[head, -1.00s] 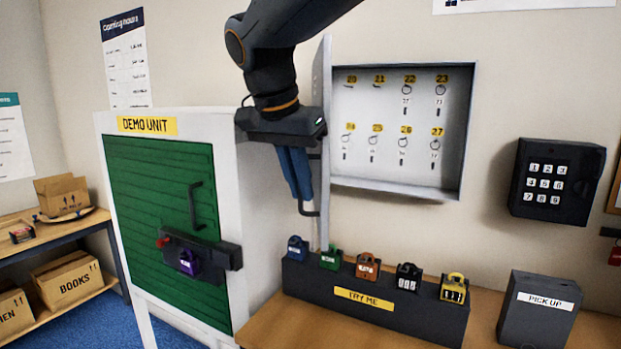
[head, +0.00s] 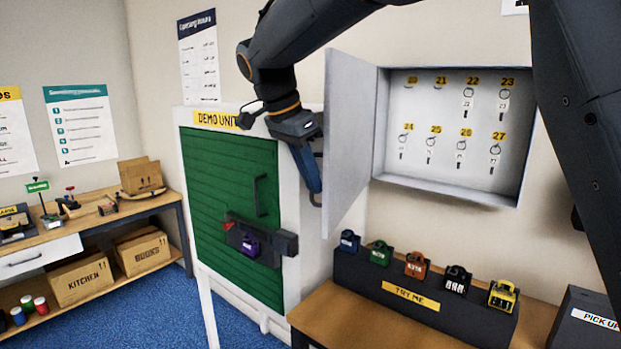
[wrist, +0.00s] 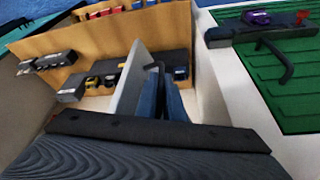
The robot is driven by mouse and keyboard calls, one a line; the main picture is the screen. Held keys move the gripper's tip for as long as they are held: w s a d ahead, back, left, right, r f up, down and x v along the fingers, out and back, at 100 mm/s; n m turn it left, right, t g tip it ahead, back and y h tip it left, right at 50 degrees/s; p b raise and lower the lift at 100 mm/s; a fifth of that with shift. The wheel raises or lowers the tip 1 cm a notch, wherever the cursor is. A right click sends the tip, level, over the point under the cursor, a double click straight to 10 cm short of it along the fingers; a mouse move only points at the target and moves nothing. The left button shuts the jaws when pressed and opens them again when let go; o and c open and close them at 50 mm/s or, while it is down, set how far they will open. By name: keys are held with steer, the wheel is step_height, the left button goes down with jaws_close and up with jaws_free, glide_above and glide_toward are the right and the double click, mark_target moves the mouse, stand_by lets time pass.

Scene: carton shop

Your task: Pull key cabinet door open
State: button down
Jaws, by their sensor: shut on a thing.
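The key cabinet (head: 450,192) is on the wall, with several keys on hooks inside. Its pale grey door (head: 350,130) stands wide open, swung out to the left, and its inner face shows. My gripper (head: 314,188) is at the door's outer face near the free edge, with its blue fingers shut on the dark handle (head: 317,203). The handle is mostly hidden behind the fingers and door. In the wrist view the door (wrist: 130,82) stands beside my fingers (wrist: 174,105), and part of the handle (wrist: 157,68) shows between them.
The white-framed demo unit (head: 225,119) with a green shutter (head: 230,175) stands close left of my gripper. Below the cabinet, a black stand (head: 390,285) carries several coloured padlocks on a wooden counter (head: 335,310). A grey pick-up box (head: 590,315) is at the lower right.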

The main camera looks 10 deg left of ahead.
steer(key=shift+w+d, duration=0.1)
steer(key=shift+d, duration=0.05)
steer(key=c, duration=1.9)
jaws_free()
steer(key=shift+w, duration=0.1)
steer(key=shift+r, duration=0.15)
steer(key=b+v, duration=0.2)
steer(key=v, duration=0.5)
steer(key=shift+s+r, duration=0.25)
